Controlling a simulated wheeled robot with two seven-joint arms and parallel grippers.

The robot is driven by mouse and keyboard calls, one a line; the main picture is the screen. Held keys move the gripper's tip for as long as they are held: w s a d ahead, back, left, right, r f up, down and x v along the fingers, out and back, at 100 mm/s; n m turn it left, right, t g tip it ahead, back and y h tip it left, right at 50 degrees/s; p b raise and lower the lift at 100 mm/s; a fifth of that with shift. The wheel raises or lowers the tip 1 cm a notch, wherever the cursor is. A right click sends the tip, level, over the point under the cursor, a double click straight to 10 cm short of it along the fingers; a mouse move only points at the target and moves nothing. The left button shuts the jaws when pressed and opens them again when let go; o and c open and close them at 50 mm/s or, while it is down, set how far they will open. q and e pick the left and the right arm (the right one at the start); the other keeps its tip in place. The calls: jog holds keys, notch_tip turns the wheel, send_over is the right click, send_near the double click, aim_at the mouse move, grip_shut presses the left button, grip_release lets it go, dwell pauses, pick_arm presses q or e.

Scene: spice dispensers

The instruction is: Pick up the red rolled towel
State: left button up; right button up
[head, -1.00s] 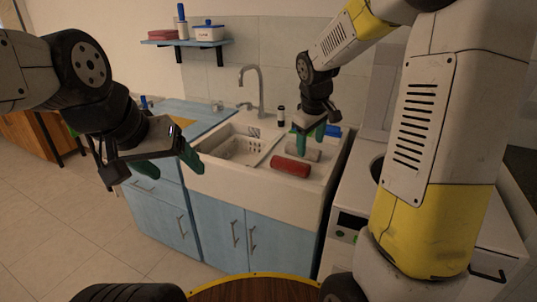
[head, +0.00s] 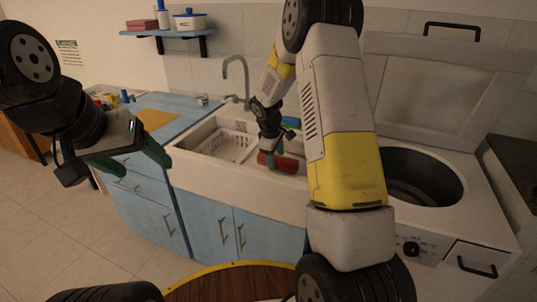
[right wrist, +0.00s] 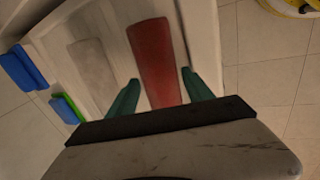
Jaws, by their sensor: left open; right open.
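The red rolled towel (head: 287,163) lies on the right part of the white sink counter (head: 240,180), partly hidden by my right gripper in the head view. In the right wrist view the red rolled towel (right wrist: 157,62) lies lengthwise between the two green fingers of my right gripper (right wrist: 160,92). The gripper is open, with one finger on each side of the towel and a visible gap to each. My right gripper (head: 270,155) reaches down over the sink in the head view. My left gripper (head: 140,160) is open and empty in front of the blue cabinets.
A grey rolled towel (right wrist: 93,72) lies beside the red one. A blue item (right wrist: 22,66) and a green-and-blue item (right wrist: 66,108) are near it. A white dish rack (head: 225,147) sits in the sink, with a tap (head: 240,80) behind. An open-topped washing machine (head: 425,185) stands to the right.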

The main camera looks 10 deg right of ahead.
jog(key=shift+d+f, duration=0.1)
jog(key=shift+f, duration=0.25)
jog(key=c, duration=1.2)
jog(key=shift+r, duration=0.2)
jog(key=shift+c, duration=0.2)
